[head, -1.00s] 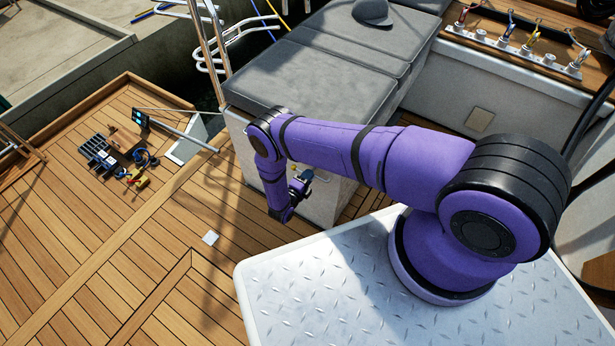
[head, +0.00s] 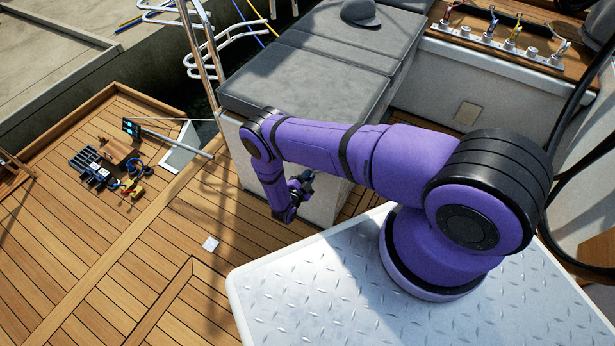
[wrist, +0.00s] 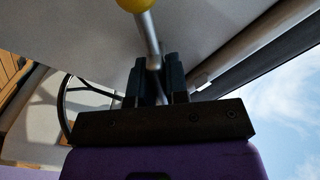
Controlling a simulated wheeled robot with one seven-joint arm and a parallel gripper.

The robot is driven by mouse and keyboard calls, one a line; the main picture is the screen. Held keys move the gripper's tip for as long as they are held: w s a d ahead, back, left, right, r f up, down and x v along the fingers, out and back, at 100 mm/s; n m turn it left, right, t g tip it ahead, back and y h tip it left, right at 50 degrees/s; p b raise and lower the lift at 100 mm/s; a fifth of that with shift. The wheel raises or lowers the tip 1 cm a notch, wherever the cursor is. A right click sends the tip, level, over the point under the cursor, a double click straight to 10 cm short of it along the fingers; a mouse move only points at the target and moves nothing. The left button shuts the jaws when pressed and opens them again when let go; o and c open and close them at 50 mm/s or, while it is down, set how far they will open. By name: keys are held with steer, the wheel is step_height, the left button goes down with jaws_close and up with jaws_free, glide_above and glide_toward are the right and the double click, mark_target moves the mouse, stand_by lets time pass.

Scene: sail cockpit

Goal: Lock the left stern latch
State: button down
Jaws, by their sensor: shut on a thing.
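In the wrist view a metal lever with a yellow ball knob (wrist: 137,4) at its end stands out in front of a pale panel. I take it for the latch handle; no label shows. My gripper (wrist: 160,70) is shut on the lever's shaft (wrist: 150,38), with a dark finger on each side below the knob. The latch's base and catch are hidden. In the head view my gripper (head: 304,181) is low against the white side of the cushioned bench; the lever cannot be made out there.
The bench with grey cushions (head: 298,80) stands just behind my gripper, with a cap (head: 360,12) on it. Tools (head: 108,165) lie on the teak deck (head: 130,270) at left. Open deck lies left of my arm.

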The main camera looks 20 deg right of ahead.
steer(key=n, duration=0.4)
steer(key=shift+n, duration=0.3)
steer(key=n, duration=0.4)
stand_by(0.3)
steer(key=c, duration=1.2)
jaws_free()
steer(key=shift+o, duration=0.2)
steer(key=v, duration=1)
steer(key=shift+s+a, duration=0.25)
steer(key=shift+a, duration=0.05)
